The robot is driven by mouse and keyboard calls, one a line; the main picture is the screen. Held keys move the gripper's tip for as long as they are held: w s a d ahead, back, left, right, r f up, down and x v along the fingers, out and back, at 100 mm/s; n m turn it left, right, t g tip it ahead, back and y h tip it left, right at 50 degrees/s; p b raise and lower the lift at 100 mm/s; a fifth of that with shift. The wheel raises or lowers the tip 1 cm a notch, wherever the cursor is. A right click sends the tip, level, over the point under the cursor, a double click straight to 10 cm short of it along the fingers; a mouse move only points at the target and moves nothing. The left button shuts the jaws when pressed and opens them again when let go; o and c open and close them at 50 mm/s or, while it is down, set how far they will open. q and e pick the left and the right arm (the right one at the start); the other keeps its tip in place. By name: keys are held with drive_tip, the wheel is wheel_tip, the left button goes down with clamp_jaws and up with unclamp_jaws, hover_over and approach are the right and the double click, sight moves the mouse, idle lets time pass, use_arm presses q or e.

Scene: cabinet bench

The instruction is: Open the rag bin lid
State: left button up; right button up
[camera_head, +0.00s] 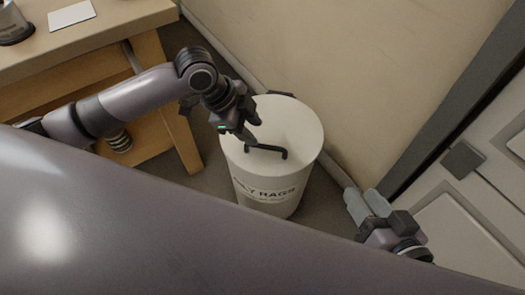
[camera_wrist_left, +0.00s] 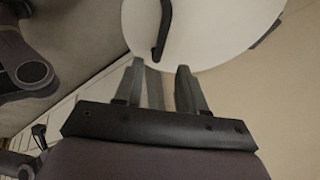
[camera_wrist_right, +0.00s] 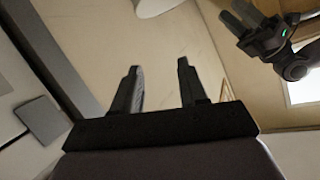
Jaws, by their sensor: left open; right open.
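The rag bin (camera_head: 272,200) is a white cylinder with dark lettering on its front, standing on the floor by the wall. Its round white lid (camera_head: 298,125) lies flat on top, shut, with a dark bar handle (camera_head: 268,152). My left gripper (camera_head: 248,136) is open and empty above the lid, close to the handle. In the left wrist view the handle (camera_wrist_left: 162,32) lies beyond the open fingertips (camera_wrist_left: 158,66); contact is not visible. My right gripper (camera_head: 361,191) is open and empty, right of the bin and apart from it. The bin's interior is hidden.
A wooden bench (camera_head: 92,42) stands at the left, with a white sheet (camera_head: 71,14) on top. The beige wall (camera_head: 375,65) runs close behind the bin. A grey-white cabinet or door (camera_head: 470,225) is at the right. Some dark floor shows around the bin.

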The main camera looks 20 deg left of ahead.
sight(266, 146)
use_arm(q)
drive_tip(key=b+x, duration=0.3)
drive_tip(key=x, duration=0.3)
drive_tip(key=shift+w+f, duration=0.1)
drive_tip(key=shift+f, duration=0.1)
drive_tip(key=shift+w+d+f+b, duration=0.1)
drive_tip(key=shift+f+b, duration=0.2)
use_arm(e)
drive_tip(key=shift+s+d+f+n+t+h, duration=0.1)
drive_tip(key=shift+d+n+t+h, duration=0.1)
drive_tip(key=shift+d+n+t, duration=0.3)
drive_tip(key=shift+s+d+f+n+t+h, duration=0.1)
drive_tip(key=shift+d+t+h, duration=0.15)
drive_tip(key=shift+d, duration=0.4)
use_arm(q)
drive_tip(key=shift+c, duration=0.3)
clamp_jaws()
use_arm(e)
drive_tip(key=shift+r, duration=0.1)
